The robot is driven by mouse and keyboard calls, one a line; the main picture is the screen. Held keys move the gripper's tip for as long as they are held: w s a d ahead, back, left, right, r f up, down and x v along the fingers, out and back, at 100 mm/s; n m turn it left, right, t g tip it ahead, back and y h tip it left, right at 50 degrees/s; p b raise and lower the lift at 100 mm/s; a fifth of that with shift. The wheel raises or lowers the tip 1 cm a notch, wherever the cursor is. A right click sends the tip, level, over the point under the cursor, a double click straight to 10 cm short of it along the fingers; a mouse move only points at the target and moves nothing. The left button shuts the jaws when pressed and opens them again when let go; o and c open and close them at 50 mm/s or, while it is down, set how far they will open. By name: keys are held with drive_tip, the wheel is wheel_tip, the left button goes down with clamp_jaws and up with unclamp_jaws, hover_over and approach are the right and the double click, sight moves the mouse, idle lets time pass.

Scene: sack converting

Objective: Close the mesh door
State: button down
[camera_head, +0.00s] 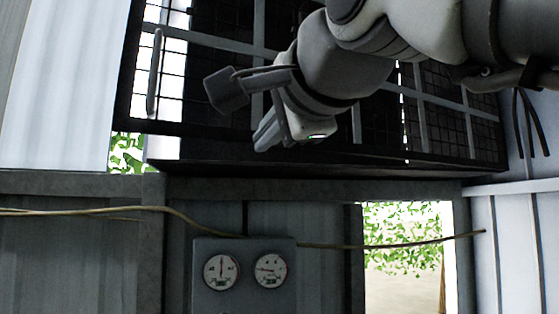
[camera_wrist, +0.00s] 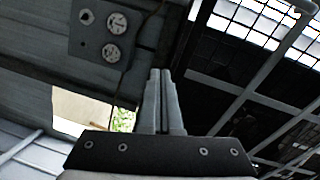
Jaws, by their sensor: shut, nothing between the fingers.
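The mesh door (camera_head: 200,42) is a dark-framed grid panel in the upper part of the head view, with a grey vertical bar handle (camera_head: 154,72) near its left edge. Bright light shows through its left part. Its lower edge stands apart from the dark cabinet's bottom edge (camera_head: 300,168); how far it is open I cannot tell. My gripper (camera_head: 262,138) is shut and empty, in front of the mesh and right of the handle. My arm hides the middle of the mesh. In the wrist view the shut fingers (camera_wrist: 160,75) point away from the handle (camera_wrist: 296,32), at the upper right beside the mesh (camera_wrist: 245,35).
A grey gauge box (camera_head: 244,300) with two round dials is on the wall below the cabinet; it also shows in the wrist view (camera_wrist: 88,45). A yellowish cable (camera_head: 130,209) runs across the wall. A bright opening (camera_head: 405,240) is at lower right.

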wheel_tip(320, 180, up, 7)
drive_tip(key=s+a+m+y, duration=0.1)
drive_tip(key=s+a, duration=0.1)
drive_tip(key=p, duration=0.4)
approach(220, 119)
drive_tip(key=shift+m+t, duration=0.3)
drive_tip(key=shift+t, duration=0.1)
drive_tip(key=x, duration=0.6)
drive_tip(key=shift+w+a+f, duration=0.2)
drive_tip(key=shift+w+f, duration=0.1)
drive_tip(key=shift+w, duration=0.05)
